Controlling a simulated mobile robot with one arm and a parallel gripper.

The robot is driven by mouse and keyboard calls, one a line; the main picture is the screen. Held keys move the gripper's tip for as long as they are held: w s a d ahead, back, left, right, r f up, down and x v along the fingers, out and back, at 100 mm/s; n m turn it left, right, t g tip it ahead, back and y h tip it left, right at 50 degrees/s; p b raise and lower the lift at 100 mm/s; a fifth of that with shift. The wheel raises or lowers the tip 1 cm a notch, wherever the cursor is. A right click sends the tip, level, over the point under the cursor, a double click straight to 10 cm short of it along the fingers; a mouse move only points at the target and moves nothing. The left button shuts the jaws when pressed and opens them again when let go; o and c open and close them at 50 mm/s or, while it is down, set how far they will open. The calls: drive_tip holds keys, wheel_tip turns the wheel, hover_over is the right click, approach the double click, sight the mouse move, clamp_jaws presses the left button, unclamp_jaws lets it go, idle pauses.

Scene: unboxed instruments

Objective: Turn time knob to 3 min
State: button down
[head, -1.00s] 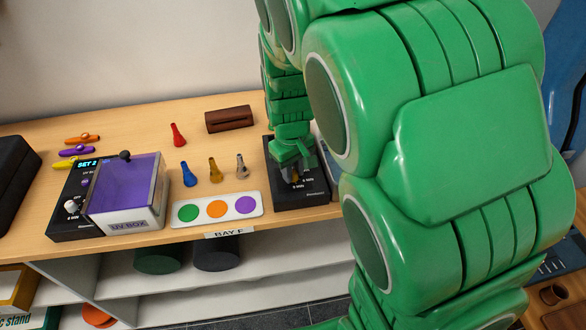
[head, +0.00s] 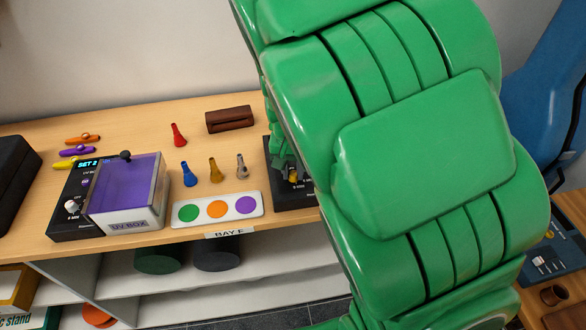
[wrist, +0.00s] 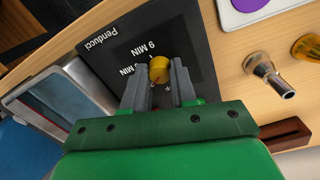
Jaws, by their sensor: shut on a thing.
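A black panel (wrist: 115,45) printed "Penducci" and "9 MIN" lies on the shelf top. It also shows in the head view (head: 291,201), partly behind my arm. A yellow knob (wrist: 158,68) stands on this panel between my fingertips. My gripper (wrist: 159,82) is shut on the knob, one grey finger on each side. The knob's pointer and exact setting cannot be read, and part of the panel's print is covered by my fingers.
A silver mouthpiece (wrist: 268,75), a gold one (wrist: 305,48) and a brown case (head: 230,119) are near the panel. A grey-framed box (wrist: 65,95) stands close on its other side. A purple UV box (head: 128,190) and a colour-dot card (head: 182,221) are farther left.

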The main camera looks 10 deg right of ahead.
sight(292, 173)
idle(0.3)
drive_tip(key=shift+w, duration=0.1)
drive_tip(key=c, duration=0.9)
unclamp_jaws()
drive_tip(key=shift+r, duration=0.1)
drive_tip(key=shift+a+r, duration=0.15)
drive_tip(key=shift+r, duration=3.65)
drive_tip(key=s+d+r+n, duration=0.1)
drive_tip(key=s+d+r, duration=0.1)
drive_tip(key=s, duration=1.1)
drive_tip(key=s+d+r+n+g, duration=0.1)
drive_tip(key=s+d+n, duration=0.1)
drive_tip(key=s, duration=1.2)
drive_tip(key=shift+d+r+g, duration=0.3)
drive_tip(key=shift+d+r, duration=0.05)
drive_tip(key=shift+d, duration=0.35)
